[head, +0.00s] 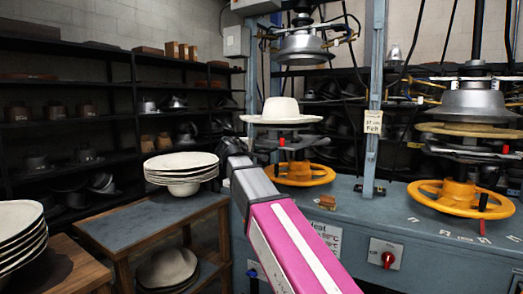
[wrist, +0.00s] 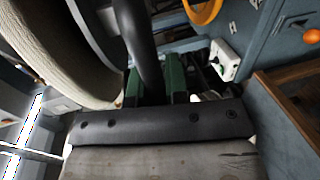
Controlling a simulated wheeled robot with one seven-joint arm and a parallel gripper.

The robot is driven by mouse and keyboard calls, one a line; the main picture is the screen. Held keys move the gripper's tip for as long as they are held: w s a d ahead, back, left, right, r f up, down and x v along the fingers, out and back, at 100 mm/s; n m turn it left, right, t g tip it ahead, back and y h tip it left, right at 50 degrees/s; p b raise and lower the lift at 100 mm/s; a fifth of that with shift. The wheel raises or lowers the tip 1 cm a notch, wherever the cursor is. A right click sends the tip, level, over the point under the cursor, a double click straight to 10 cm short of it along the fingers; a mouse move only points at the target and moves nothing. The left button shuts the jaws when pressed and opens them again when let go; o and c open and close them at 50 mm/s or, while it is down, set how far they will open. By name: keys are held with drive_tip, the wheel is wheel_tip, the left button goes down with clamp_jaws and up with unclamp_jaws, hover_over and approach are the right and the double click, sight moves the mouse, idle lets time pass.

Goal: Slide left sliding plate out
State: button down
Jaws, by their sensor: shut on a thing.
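The left sliding plate (wrist: 96,35) shows in the wrist view as a dark rim beside the pale hat (wrist: 45,45). A dark curved bar, which looks like its handle (wrist: 140,40), runs down between the green fingers of my gripper (wrist: 152,84). My gripper is shut on this bar. In the head view the white wide-brimmed hat (head: 281,112) sits at the left press, over the plate and below the raised metal upper mould (head: 303,48). My pink and grey arm reaches up to the plate's left front there. My fingertips are not clear in that view.
A yellow handwheel (head: 300,174) is below the left plate. The right press (head: 475,105) has its own wheel (head: 460,199). A blue-topped table (head: 150,214) with stacked pale hats (head: 182,166) stands left of the press. Dark shelves (head: 65,128) line the wall.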

drive_tip(key=shift+f+v, duration=0.1)
drive_tip(key=shift+v, duration=0.5)
drive_tip(key=shift+f+v, duration=0.15)
drive_tip(key=shift+v, duration=0.45)
drive_tip(key=shift+s+f, duration=0.1)
drive_tip(key=c, duration=1.1)
unclamp_jaws()
drive_tip(key=shift+a, duration=0.1)
drive_tip(key=v, duration=1.1)
